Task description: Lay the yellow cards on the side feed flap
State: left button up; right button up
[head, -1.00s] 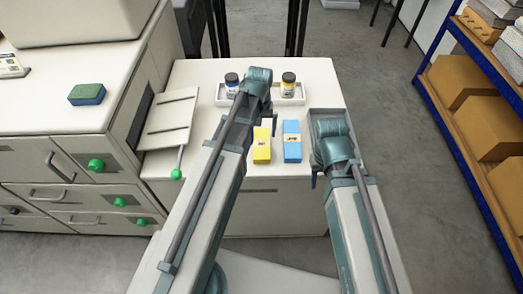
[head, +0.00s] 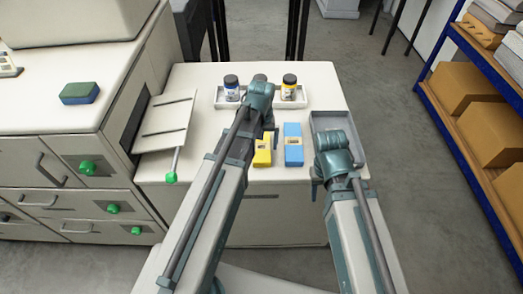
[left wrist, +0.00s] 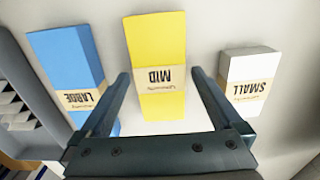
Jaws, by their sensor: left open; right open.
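The yellow cards (head: 262,155) are a banded stack on the white cabinet top, partly hidden by my left arm in the head view. In the left wrist view the yellow stack (left wrist: 157,45) has a band reading MID. My left gripper (left wrist: 161,82) is open above the stack, its fingers on either side of it in the picture; contact cannot be told. The side feed flap (head: 161,122) is a pale plate with dark rails at the left, with nothing on it. My right gripper (head: 318,183) is open and empty near the cabinet's front right, mostly hidden by its arm.
Blue cards (head: 293,150) lie right of the yellow ones. A white SMALL stack (left wrist: 252,66) shows in the left wrist view. A green-knobbed lever (head: 171,177) is beside the flap.

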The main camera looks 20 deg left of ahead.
pick_arm(q)
grip_shut()
dwell(0.3)
pick_arm(e)
jog(key=shift+r, duration=0.1)
